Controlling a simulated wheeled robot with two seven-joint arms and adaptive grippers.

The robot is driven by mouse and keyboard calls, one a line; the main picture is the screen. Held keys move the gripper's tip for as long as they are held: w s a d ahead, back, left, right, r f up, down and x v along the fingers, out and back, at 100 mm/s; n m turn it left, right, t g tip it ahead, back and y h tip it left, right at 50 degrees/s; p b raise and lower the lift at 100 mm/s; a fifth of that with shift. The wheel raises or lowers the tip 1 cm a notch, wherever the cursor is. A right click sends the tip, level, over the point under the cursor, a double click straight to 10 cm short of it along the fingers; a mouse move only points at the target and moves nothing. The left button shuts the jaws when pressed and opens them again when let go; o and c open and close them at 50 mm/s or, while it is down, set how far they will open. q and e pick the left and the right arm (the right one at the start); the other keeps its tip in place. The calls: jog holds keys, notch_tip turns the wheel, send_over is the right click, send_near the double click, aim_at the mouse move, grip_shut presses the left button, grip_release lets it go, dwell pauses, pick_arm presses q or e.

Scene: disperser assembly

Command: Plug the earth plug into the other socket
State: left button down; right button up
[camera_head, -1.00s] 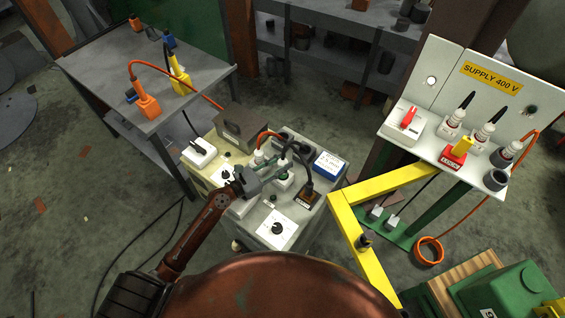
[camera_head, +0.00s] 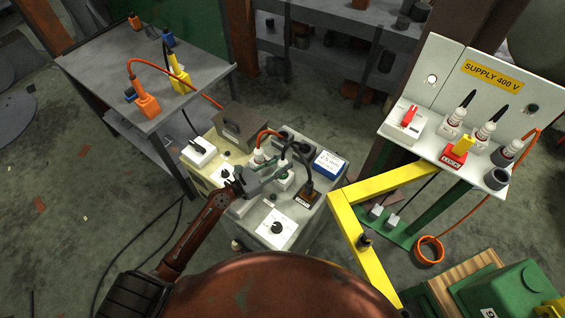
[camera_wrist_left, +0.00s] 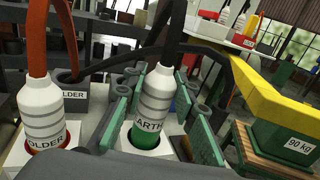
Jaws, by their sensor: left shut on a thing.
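The earth plug (camera_wrist_left: 154,104) is white with grey rings and an EARTH label, with a dark cable rising from its top. It stands nearly upright between the green finger pads of my left gripper (camera_wrist_left: 160,125), which is shut on it. Its lower end meets a green collar on a white square base; I cannot tell how deep it sits. In the head view my left gripper (camera_head: 269,177) reaches over the machine top from the left, and the earth plug (camera_head: 283,165) is small and partly hidden. My right gripper is not in view.
A HOLDER plug (camera_wrist_left: 42,110) with an orange cable stands left of the earth plug. A dark HOLDER socket (camera_wrist_left: 72,92) is behind it. A yellow frame (camera_head: 343,205) stands right of the machine.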

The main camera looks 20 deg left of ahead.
pick_arm(q)
jog(key=shift+f, duration=0.35)
jog(key=c, duration=1.5)
grip_release()
jog(key=v, duration=1)
jog(key=shift+s+a, duration=0.2)
jog(key=shift+s, duration=0.05)
jog(key=shift+s+a, duration=0.4)
jog(key=shift+s, duration=0.15)
